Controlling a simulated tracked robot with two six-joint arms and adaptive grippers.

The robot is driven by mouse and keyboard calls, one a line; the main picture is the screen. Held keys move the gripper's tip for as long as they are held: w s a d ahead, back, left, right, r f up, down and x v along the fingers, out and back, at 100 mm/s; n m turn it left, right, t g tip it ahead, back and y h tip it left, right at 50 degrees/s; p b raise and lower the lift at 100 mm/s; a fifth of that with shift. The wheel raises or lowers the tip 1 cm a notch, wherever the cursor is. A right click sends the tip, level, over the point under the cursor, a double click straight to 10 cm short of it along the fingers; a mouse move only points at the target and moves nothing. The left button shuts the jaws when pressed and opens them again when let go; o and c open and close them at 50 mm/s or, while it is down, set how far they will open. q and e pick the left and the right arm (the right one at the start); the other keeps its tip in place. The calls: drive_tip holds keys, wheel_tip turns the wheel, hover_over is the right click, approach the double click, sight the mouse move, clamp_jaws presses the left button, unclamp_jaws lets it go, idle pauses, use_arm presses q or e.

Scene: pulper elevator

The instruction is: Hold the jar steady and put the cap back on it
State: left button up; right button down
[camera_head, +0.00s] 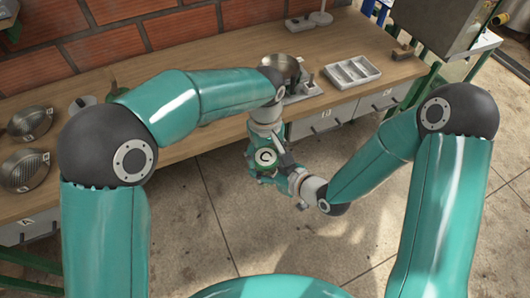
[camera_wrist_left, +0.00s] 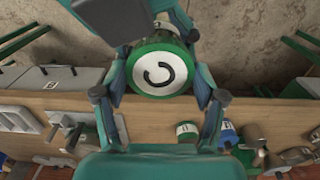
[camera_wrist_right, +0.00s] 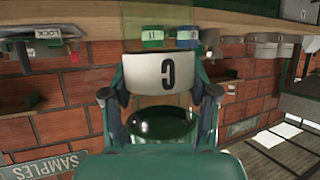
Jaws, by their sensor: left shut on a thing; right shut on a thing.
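The cap (camera_head: 265,157), a white disc with a black C and a green rim, shows in the head view. It also shows from above in the left wrist view (camera_wrist_left: 158,70), between the fingers of my left gripper (camera_wrist_left: 158,60), shut on it. The jar's white label with a C (camera_wrist_right: 160,75) shows in the right wrist view, between the fingers of my right gripper (camera_wrist_right: 160,68), shut on the jar. Dark green glass lies below the label in that picture. The left wrist view shows part of the jar (camera_wrist_left: 165,22) beyond the cap. I cannot tell whether cap and jar touch.
The wooden bench (camera_head: 205,128) runs along the brick wall. A pale compartment tray (camera_head: 352,72), a metal bowl (camera_head: 281,66) and ribbed metal pieces (camera_head: 26,170) stand on it. The jar is held in front of the bench, with open floor (camera_head: 225,225) below.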

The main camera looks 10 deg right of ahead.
use_arm(q)
drive_tip(key=shift+c, duration=1)
drive_tip(key=m, duration=0.5)
drive_tip(key=o, duration=1.4)
drive_tip(key=shift+c, duration=0.2)
wheel_tip(320, 180, up, 12)
drive_tip(key=shift+f, duration=0.1)
